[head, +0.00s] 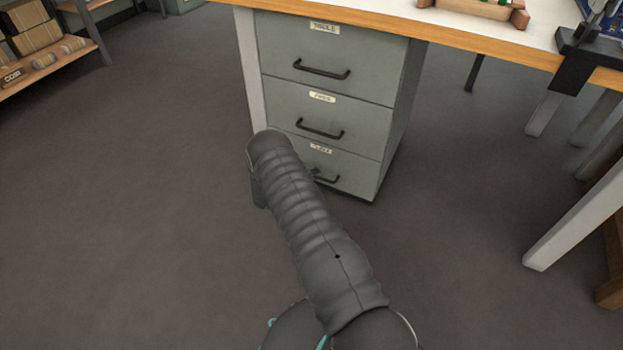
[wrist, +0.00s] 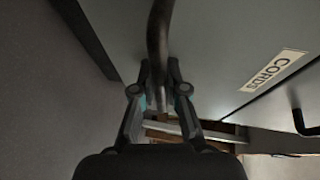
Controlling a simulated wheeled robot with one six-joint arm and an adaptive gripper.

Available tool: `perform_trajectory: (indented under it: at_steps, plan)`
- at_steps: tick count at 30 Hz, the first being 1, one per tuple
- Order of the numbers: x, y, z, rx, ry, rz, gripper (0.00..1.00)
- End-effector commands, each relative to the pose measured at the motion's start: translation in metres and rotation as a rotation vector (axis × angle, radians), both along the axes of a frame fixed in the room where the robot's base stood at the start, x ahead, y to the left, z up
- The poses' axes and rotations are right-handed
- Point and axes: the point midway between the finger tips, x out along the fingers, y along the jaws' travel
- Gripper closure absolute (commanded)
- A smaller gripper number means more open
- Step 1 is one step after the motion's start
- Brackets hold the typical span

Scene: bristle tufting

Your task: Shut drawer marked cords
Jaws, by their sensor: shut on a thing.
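A grey-green cabinet of drawers (head: 325,130) stands under the bench, with a white label and a black handle on each drawer front. The labels are too small to read surely in the head view. In the wrist view, a label reading CORDS (wrist: 273,70) is on a front right of my gripper. No drawer clearly stands out there.
Another black handle (wrist: 303,124) shows at the right edge of the wrist view. The white bench top (head: 395,12) overhangs the cabinet, and bench legs (head: 575,215) stand at right. A shelf with boxes (head: 40,70) is at far left. The floor (head: 120,220) left of my arm is clear.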

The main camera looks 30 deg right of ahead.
Motion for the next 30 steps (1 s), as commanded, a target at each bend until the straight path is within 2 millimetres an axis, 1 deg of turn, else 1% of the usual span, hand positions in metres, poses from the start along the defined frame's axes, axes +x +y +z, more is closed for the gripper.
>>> perform_trajectory:
  at_steps: [2, 3, 5, 6, 16, 20, 23, 30]
  plan:
    - [0.003, -0.003, 0.001, 0.002, -0.006, 0.003, 1.0]
    - [0.003, -0.003, 0.001, 0.002, -0.006, 0.003, 0.8]
    - [0.003, -0.003, 0.001, 0.002, -0.006, 0.002, 0.65]
    - [0.003, -0.003, 0.001, 0.002, -0.006, 0.002, 0.62]
    - [0.003, 0.003, 0.001, 0.001, -0.004, 0.007, 0.62]
    - [0.002, 0.012, 0.003, 0.001, -0.004, 0.01, 0.62]
    - [-0.002, 0.025, 0.006, 0.001, -0.005, 0.01, 0.62]
    - [-0.014, 0.069, 0.015, 0.001, -0.005, 0.008, 0.62]
